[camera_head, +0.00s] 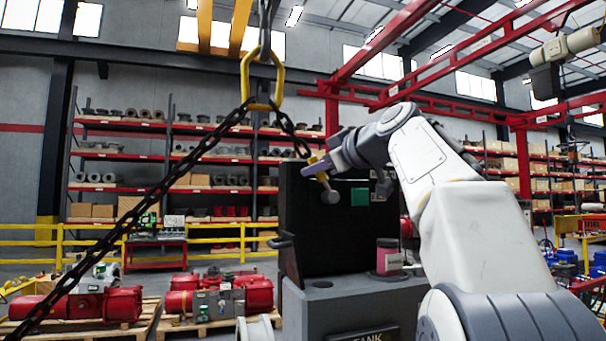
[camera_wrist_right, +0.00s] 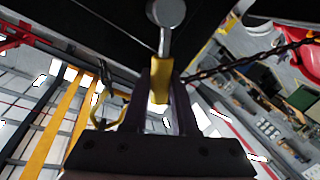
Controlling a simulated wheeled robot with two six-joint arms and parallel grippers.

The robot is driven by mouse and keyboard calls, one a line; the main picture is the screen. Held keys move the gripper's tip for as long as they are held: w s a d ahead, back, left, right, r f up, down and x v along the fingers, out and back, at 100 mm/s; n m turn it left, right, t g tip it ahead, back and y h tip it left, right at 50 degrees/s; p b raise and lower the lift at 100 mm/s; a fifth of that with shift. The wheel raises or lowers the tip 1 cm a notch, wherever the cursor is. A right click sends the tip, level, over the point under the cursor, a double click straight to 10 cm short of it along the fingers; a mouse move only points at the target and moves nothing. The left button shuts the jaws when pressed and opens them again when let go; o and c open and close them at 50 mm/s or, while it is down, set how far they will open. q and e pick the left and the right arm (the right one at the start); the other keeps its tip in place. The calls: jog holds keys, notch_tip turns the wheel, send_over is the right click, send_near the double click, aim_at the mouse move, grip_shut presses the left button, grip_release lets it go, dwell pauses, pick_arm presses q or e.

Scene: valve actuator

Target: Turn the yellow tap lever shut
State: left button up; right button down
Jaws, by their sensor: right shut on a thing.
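The yellow tap lever (camera_wrist_right: 163,76) runs from a round grey metal hub (camera_wrist_right: 166,13) on a dark surface. In the head view the lever (camera_head: 322,177) is a small yellow piece by the upper front of a black tank box (camera_head: 310,235), with the grey tap end (camera_head: 330,197) just below it. My right gripper (camera_head: 316,166) reaches in from the right and is shut on the lever. In the right wrist view the lever's free end lies between the dark fingers (camera_wrist_right: 161,98), which partly hide it. My left gripper is in neither view.
A heavy chain (camera_head: 140,215) hangs from a yellow hook ring (camera_head: 262,80) left of the box. Red machines on pallets (camera_head: 215,300), a yellow railing (camera_head: 90,243) and shelves stand behind.

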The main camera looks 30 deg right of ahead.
jog(key=shift+a+f+n+b, duration=0.45)
jog(key=shift+a+n, duration=0.15)
jog(key=shift+n, duration=0.2)
jog(key=f+n, duration=0.1)
jog(key=a+n+g+h+b, duration=0.1)
jog(key=n, duration=0.1)
jog(key=shift+w+a+f, duration=0.15)
jog(key=shift+a+f, duration=0.15)
jog(key=shift+f, duration=0.1)
jog(key=f+n+b, duration=0.1)
jog(key=f+n+h+b, duration=0.1)
jog(key=shift+a+n, duration=0.3)
jog(key=shift+a, duration=0.05)
jog(key=shift+a+f+n+g+h+b, duration=0.1)
jog(key=shift+f+n+g+h+b, duration=0.2)
jog(key=shift+f+n+h+b, duration=0.55)
jog(key=shift+r, duration=0.15)
jog(key=c, duration=0.7)
grip_release()
jog(key=b+v, duration=0.1)
jog(key=v, duration=0.9)
